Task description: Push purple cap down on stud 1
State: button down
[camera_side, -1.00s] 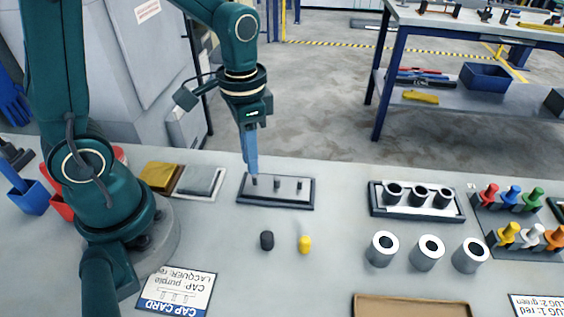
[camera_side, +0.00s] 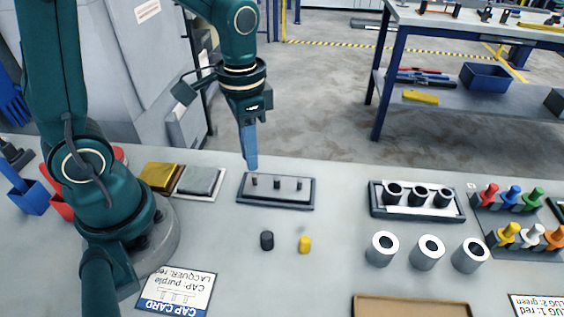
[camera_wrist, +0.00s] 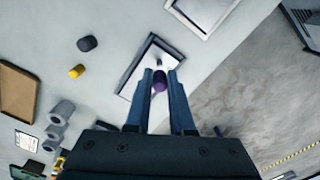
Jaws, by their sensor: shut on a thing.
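My gripper (camera_side: 251,165) hangs just above the left end of the stud rack (camera_side: 277,203), with clear space between its fingertips and the studs. The rack holds three short dark studs; the leftmost stud (camera_side: 254,181) is below my fingertips and shows no cap. In the wrist view, my fingers are shut on the purple cap (camera_wrist: 160,84), which sits between their tips. The cap cannot be made out in the side view, and in the wrist view the fingers and cap hide much of the rack (camera_wrist: 136,62).
A black cap (camera_side: 267,240) and a yellow cap (camera_side: 305,244) stand on the bench in front of the rack. A cap card (camera_side: 177,291) lies at the front left. A grey pad (camera_side: 200,180) lies left of the rack. Grey cylinders (camera_side: 427,254) stand to the right.

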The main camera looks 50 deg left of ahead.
jog(key=shift+r, duration=0.2)
jog(key=w+d+r, duration=0.2)
jog(key=w, duration=0.1)
jog(key=r, duration=0.2)
send_over(297, 189)
jog(key=shift+f, duration=0.2)
jog(key=shift+f, duration=0.15)
jog(key=shift+f, duration=2.75)
jog(key=shift+f, duration=1.65)
